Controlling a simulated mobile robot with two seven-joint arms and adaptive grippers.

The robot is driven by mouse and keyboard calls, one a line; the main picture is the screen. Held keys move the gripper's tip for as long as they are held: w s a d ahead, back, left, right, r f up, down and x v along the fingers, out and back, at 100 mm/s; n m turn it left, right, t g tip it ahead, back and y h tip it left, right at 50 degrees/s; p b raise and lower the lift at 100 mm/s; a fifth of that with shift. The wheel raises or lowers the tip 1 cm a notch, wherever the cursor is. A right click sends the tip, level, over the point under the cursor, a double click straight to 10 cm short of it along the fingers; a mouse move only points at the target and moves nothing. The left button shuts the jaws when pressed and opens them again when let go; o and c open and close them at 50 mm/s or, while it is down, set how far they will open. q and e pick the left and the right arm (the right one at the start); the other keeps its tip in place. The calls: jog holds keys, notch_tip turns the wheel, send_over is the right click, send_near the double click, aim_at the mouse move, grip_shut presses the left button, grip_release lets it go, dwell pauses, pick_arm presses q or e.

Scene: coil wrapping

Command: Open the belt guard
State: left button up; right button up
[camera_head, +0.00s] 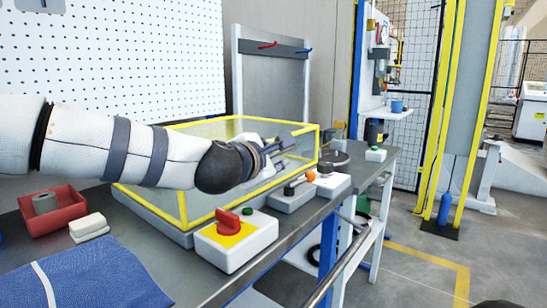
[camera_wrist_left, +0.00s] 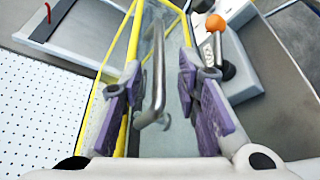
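The belt guard (camera_head: 187,212) is a clear box with a yellow frame on the grey bench; it looks closed. In the left wrist view its yellow edge (camera_wrist_left: 119,65) runs beside a bent metal handle (camera_wrist_left: 158,72). My left gripper (camera_head: 284,152) is at the guard's right side in the head view, partly covering it. In the left wrist view the purple-padded fingers of this gripper (camera_wrist_left: 163,108) are apart, with the handle showing between them. Whether either finger touches the handle I cannot tell. My right gripper is not seen.
A box with a red knob (camera_head: 228,218) stands in front of the guard. Switch boxes, one with an orange-balled lever (camera_head: 310,177), stand close on its right. A red tray (camera_head: 66,222), a white block (camera_head: 88,226) and a blue cloth (camera_head: 85,281) lie left.

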pick_arm(q)
jog(key=shift+w+d+f, duration=0.15)
jog(key=shift+w+d, duration=0.05)
jog(key=shift+w, duration=0.5)
jog(key=shift+c, duration=0.2)
grip_shut()
